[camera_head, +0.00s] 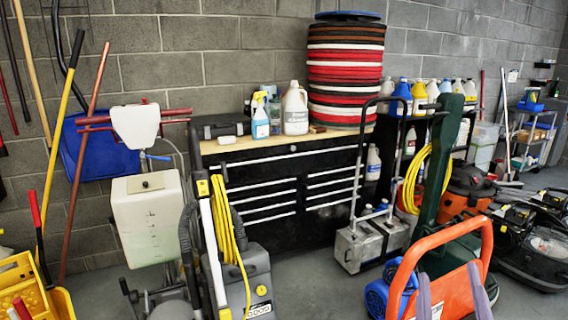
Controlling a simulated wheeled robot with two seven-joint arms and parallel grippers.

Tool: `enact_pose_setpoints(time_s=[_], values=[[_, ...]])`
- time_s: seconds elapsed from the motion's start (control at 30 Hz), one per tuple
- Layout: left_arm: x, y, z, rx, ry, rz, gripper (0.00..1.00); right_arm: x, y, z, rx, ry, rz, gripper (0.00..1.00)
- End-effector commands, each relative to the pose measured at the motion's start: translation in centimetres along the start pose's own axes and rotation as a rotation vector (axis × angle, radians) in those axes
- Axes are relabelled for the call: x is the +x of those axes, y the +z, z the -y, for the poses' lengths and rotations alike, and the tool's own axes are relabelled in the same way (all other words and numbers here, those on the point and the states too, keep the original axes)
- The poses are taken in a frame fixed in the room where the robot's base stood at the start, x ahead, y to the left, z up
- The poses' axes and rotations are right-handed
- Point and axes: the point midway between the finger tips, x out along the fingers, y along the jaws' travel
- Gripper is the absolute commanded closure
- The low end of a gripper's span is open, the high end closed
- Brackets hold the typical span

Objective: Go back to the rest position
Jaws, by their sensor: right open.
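My right gripper (452,285) shows at the bottom right, with two grey-purple fingers pointing up and wide apart. It is open, with nothing held between the fingers. The orange frame of a machine (458,296) shows behind and between them. My left gripper is not in view. The tall stack of buffer pads (346,75), in red, black, white and brown layers, stands on the cabinet's wooden top, far from my right gripper. A blue pad (347,16) lies on top of the stack.
A black drawer cabinet (285,180) stands against the block wall, with a white jug (295,109) and spray bottles (260,117) on it. Floor machines (240,275) crowd the left front. More machines (540,245) stand at right. Some bare floor (315,292) shows in the middle.

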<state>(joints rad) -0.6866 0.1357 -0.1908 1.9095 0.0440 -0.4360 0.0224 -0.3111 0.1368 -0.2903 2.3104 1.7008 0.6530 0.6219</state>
Motion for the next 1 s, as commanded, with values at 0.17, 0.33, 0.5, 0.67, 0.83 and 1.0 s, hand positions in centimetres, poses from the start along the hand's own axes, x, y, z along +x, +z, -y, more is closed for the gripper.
enact_pose_setpoints(time_s=[0.17, 0.33, 0.5, 0.67, 0.83, 1.0], values=[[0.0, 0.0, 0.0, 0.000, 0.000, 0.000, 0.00, -3.5, -0.1, -6.8, -0.649, 0.134, 0.251, 0.49], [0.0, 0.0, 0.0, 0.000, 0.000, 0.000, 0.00, -9.8, -4.7, -15.8, -1.249, 0.373, 0.515, 0.49], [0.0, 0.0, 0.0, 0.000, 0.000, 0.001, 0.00, -17.6, -13.0, -21.8, -1.719, 0.655, 0.772, 0.49], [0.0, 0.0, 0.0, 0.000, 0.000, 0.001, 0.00, -24.0, -20.5, -23.4, -2.015, 0.894, 0.977, 0.49], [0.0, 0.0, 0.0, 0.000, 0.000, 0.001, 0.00, -27.6, -24.9, -23.1, -2.169, 1.044, 1.104, 0.49], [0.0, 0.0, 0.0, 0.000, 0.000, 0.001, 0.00, -28.3, -25.7, -22.9, -2.198, 1.071, 1.129, 0.49]])
